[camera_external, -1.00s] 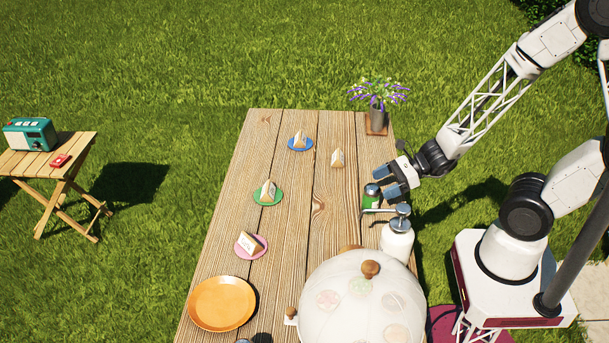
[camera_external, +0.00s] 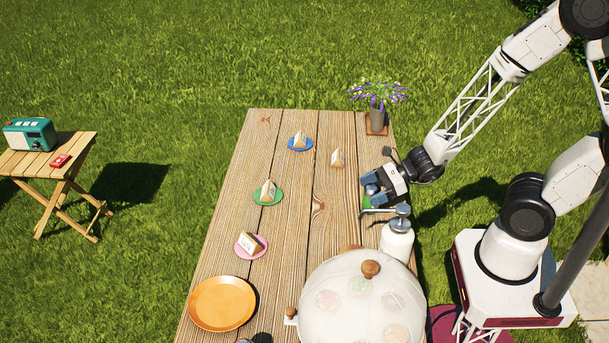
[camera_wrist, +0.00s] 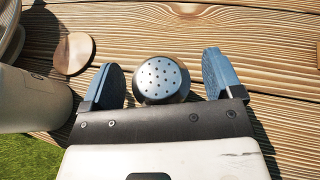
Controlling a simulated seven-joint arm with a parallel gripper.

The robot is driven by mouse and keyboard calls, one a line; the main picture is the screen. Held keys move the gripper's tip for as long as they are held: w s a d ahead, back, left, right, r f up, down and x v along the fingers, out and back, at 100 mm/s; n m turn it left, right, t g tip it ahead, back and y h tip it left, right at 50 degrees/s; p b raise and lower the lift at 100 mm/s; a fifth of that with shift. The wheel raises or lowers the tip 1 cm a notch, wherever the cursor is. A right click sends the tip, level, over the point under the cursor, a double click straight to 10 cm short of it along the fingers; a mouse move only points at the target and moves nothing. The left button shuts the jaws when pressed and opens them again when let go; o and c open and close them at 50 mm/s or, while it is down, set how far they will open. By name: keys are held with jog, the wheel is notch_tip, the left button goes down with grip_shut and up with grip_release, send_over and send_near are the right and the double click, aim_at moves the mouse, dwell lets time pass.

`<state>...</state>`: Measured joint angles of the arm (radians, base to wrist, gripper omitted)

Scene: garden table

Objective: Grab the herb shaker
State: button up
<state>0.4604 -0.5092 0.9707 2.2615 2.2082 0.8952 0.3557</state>
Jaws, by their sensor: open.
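The herb shaker (camera_wrist: 161,79) has a dark metal cap with several holes, seen from above in the wrist view. In the external view only a bit of its green body (camera_external: 367,203) shows, with my gripper over the rest. My gripper (camera_wrist: 165,76) is open, with one blue finger on each side of the shaker's cap. A gap shows between the cap and each finger, wider on the right. In the external view my gripper (camera_external: 371,189) is at the shaker near the table's right edge.
A white pump bottle (camera_external: 397,240) stands close in front of the shaker. A mesh dome (camera_external: 345,300) is nearer the camera. A flower vase (camera_external: 377,115) stands at the far right corner. Wedges on small plates and an orange plate (camera_external: 222,303) lie to the left.

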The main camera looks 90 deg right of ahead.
jog(key=c, duration=1.1)
jog(key=shift+o, duration=0.2)
jog(key=shift+r, duration=0.15)
notch_tip(320, 180, up, 10)
jog(key=shift+f, duration=0.1)
dwell(0.4)
